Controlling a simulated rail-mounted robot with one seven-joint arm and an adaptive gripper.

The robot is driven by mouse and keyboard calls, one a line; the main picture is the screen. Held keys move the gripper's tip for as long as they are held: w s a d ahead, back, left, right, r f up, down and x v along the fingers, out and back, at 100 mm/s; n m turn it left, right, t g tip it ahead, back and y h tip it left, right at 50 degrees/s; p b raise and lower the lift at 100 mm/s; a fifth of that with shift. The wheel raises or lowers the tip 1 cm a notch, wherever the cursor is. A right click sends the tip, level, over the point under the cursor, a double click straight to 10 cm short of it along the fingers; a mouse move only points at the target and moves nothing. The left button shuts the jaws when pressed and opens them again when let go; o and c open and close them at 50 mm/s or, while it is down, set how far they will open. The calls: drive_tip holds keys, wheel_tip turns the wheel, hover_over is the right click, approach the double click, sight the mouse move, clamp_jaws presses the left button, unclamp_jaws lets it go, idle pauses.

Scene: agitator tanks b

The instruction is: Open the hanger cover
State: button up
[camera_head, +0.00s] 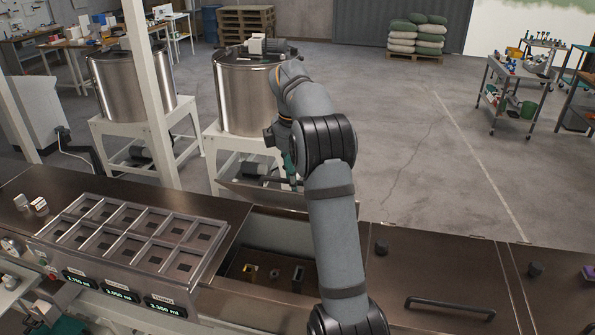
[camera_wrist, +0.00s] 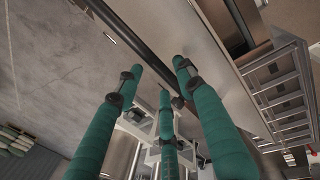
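A dark metal panel (camera_head: 258,193), which looks like the hanger cover, stands tilted up at the far edge of an open bay (camera_head: 285,236) in the counter. Its lower parts and right end are partly hidden by my arm. My gripper (camera_head: 291,163) is just above and beyond this panel. In the wrist view my gripper (camera_wrist: 160,78) has its teal fingers spread, with nothing clearly held. A dark bar (camera_wrist: 128,37) runs beside and behind the fingertips; I cannot tell whether they touch it.
A compartment tray (camera_head: 135,235) with displays stands left of the bay. Steel tanks (camera_head: 238,95) on white frames stand behind.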

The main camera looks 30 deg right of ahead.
drive_tip(key=r, duration=0.4)
drive_tip(key=s+a+r, duration=0.1)
drive_tip(key=r, duration=0.2)
drive_tip(key=shift+s, duration=0.1)
drive_tip(key=shift+a, duration=0.1)
drive_tip(key=shift+c, duration=0.2)
